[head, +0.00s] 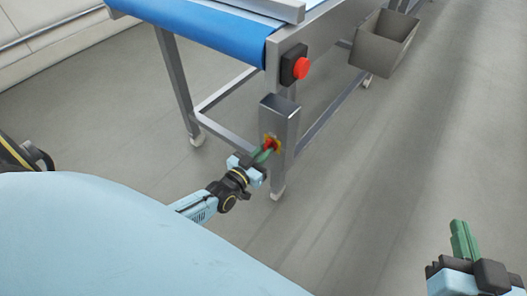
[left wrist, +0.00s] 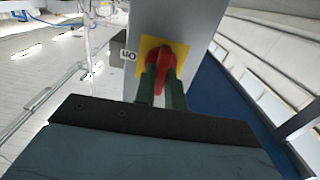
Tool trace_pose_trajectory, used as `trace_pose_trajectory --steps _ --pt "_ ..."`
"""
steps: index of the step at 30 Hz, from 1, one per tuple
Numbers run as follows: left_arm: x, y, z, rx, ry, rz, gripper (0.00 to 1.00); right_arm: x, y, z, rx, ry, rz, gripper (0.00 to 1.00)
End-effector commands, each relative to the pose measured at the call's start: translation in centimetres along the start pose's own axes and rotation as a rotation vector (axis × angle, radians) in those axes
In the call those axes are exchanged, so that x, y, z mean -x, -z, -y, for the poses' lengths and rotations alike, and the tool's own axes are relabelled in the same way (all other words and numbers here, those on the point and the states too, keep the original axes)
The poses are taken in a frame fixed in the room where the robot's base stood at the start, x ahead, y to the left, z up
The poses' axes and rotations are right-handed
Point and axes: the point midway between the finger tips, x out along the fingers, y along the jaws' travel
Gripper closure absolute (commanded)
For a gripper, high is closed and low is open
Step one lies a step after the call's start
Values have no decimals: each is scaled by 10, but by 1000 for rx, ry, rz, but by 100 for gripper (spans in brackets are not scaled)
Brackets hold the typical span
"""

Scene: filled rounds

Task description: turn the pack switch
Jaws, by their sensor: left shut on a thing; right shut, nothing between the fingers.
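The pack switch (head: 270,144) is a red knob on a yellow plate, on the side of a grey metal box (head: 281,118) on the conveyor's leg. My right gripper (head: 460,238) is shut and empty at the lower right, far from the switch.
A blue conveyor belt (head: 205,30) on a grey frame stands above the switch. A red push button (head: 302,68) is on the frame's corner. A grey open bin (head: 383,44) hangs at the right. The floor to the right is clear.

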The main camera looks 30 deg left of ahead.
Motion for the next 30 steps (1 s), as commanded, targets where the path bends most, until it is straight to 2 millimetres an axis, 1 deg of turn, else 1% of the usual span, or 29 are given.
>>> trace_pose_trajectory --steps 7,8,12,13,24,26,30 --pt "0 0 0 5 0 0 100 0 0 0 0 0 0 100" --pt "0 0 0 5 0 0 87 0 0 0 0 0 0 100" --pt "0 0 0 3 0 0 69 0 0 0 0 0 0 100" --pt "0 0 0 3 0 0 66 0 0 0 0 0 0 100" --pt "3 0 0 2 0 1 66 0 0 0 0 0 9 100" --pt "7 0 0 2 0 1 66 2 -8 -2 0 -4 52 100" --pt "20 1 0 1 1 3 66 7 -28 -6 2 -15 174 100"
